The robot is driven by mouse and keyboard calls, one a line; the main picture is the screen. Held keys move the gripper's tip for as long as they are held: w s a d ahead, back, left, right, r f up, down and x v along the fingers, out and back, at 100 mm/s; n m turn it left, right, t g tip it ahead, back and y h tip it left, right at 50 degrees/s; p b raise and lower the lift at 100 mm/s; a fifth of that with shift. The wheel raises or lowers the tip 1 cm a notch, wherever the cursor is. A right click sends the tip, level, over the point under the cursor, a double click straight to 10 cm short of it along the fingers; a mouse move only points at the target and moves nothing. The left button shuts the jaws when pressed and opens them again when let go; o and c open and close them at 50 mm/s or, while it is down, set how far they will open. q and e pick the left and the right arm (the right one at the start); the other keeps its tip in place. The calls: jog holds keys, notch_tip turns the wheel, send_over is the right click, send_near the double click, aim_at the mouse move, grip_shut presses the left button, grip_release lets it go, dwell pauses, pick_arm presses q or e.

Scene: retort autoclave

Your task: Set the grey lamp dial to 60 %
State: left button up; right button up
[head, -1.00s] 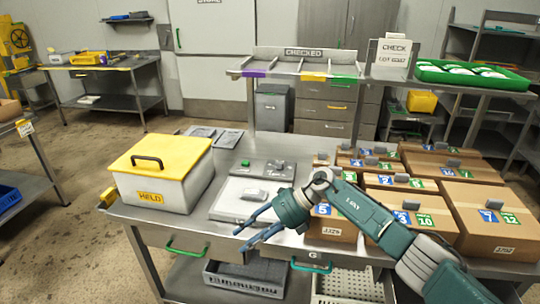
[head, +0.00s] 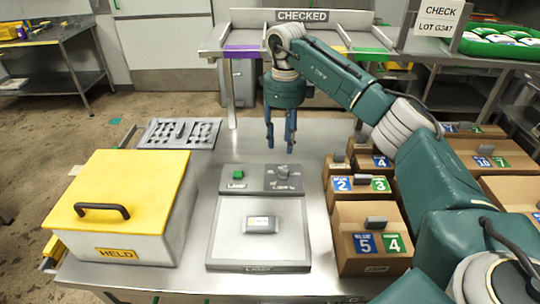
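The grey lamp dial (head: 283,172) sits on the right of the grey control strip at the back of the lamp unit (head: 258,232). The markings around it are too small to read. A green button (head: 238,173) is on the left of the same strip. My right gripper (head: 281,147) points down above and just behind the dial, with its two blue fingers apart and nothing between them. It appears clear of the dial. My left gripper is not in view.
A small grey device (head: 261,224) lies on the lamp unit's pale plate. A yellow-lidded HELD box (head: 118,215) stands to the left. Several cardboard boxes (head: 370,238) stand to the right. A grey tray (head: 180,133) lies behind, and the CHECKED shelf (head: 245,52) is at the back.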

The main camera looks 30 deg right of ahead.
aim_at(283, 170)
jog(key=f, duration=0.1)
jog(key=s+f+p, duration=0.1)
jog(key=f, duration=0.2)
jog(key=shift+s+f, duration=0.25)
jog(key=f, duration=0.2)
jog(key=f+p, duration=0.1)
jog(key=shift+w+f, duration=0.15)
jog(key=shift+w, duration=0.1)
notch_tip(283, 170, down, 2)
jog(key=shift+f+p, duration=0.25)
jog(key=shift+p, duration=0.1)
jog(key=shift+c, duration=0.8)
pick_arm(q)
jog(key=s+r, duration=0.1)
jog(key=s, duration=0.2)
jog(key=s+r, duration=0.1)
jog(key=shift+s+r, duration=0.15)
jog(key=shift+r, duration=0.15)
pick_arm(e)
grip_shut()
